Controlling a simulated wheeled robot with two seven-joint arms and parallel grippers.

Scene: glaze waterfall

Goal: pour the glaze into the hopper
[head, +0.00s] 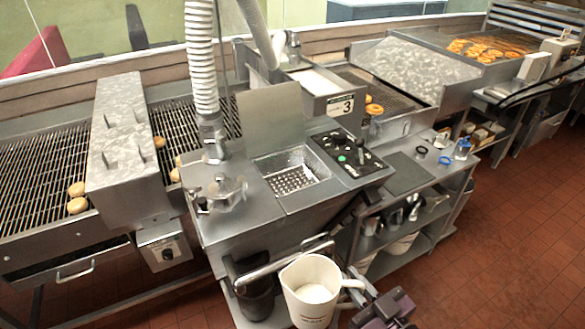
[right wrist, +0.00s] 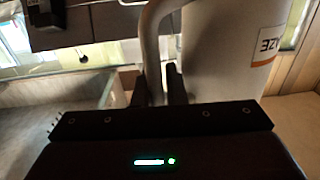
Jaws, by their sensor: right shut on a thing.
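A white pitcher (head: 306,309) with white glaze (head: 314,293) inside is at the bottom centre of the head view, in front of the steel machine, looking about upright. My right gripper (head: 362,299) is at its right side, shut on its handle. In the right wrist view the fingers (right wrist: 161,88) close around the handle (right wrist: 149,45), with the pitcher body (right wrist: 212,60) to the right. The hopper (head: 292,179) is an open steel bin with a perforated grate, above and behind the pitcher. My left gripper is out of view.
A steel bar (head: 285,259) crosses the machine's front beside the pitcher. A dark bucket (head: 252,289) stands to the left. A raised steel lid (head: 270,121), control panel (head: 349,156) and white hose (head: 202,60) surround the hopper. Red tile floor (head: 480,260) is clear at right.

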